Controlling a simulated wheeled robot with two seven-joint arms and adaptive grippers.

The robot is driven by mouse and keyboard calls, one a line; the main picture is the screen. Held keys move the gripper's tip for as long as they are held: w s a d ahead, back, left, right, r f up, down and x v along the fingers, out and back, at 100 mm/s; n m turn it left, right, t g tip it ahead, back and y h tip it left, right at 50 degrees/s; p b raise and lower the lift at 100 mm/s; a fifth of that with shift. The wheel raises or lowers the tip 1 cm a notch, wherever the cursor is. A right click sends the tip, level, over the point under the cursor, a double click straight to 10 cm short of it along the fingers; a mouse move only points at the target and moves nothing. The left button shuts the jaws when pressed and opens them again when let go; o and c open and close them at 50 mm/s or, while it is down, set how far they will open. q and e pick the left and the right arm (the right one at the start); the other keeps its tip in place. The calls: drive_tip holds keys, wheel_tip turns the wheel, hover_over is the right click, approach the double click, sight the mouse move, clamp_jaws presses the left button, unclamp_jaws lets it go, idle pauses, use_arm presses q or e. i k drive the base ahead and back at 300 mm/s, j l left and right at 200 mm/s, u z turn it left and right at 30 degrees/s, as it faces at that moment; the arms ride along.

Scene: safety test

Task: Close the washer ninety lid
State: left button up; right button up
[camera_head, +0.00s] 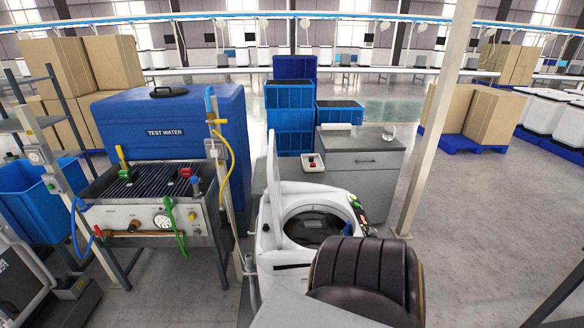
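The white washer (267,243) stands in the lower middle of the head view, with its round top opening (315,222) uncovered. Its white lid (272,170) stands up roughly vertical at the left side of the opening, seen nearly edge-on. Small colored controls (359,211) sit on the right rim. Something small and blue (347,230) shows at the right of the opening; I cannot tell what it is. Neither of my grippers shows in this view. A dark ribbed form at the bottom hides the washer's near right part.
A test bench (150,213) with a blue TEST WATER tank (165,120) stands close on the left. A grey cabinet (362,160) is behind the washer, with blue crates (290,118) beyond. A pale post (432,130) rises right of it.

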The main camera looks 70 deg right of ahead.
sight(269, 152)
drive_tip(key=i+z, duration=0.1)
drive_tip(key=z, duration=0.3)
drive_tip(key=i+z, duration=0.15)
drive_tip(key=z, duration=0.25)
drive_tip(key=i+j+z, duration=0.1)
drive_tip(key=z, duration=0.3)
drive_tip(key=i+j+z, duration=0.1)
drive_tip(key=z, duration=0.3)
drive_tip(key=i+z, duration=0.15)
drive_tip(key=z, duration=0.2)
drive_tip(key=i+j+z, duration=0.15)
drive_tip(key=z, duration=0.2)
drive_tip(key=i+j+z, duration=0.15)
drive_tip(key=z, duration=0.15)
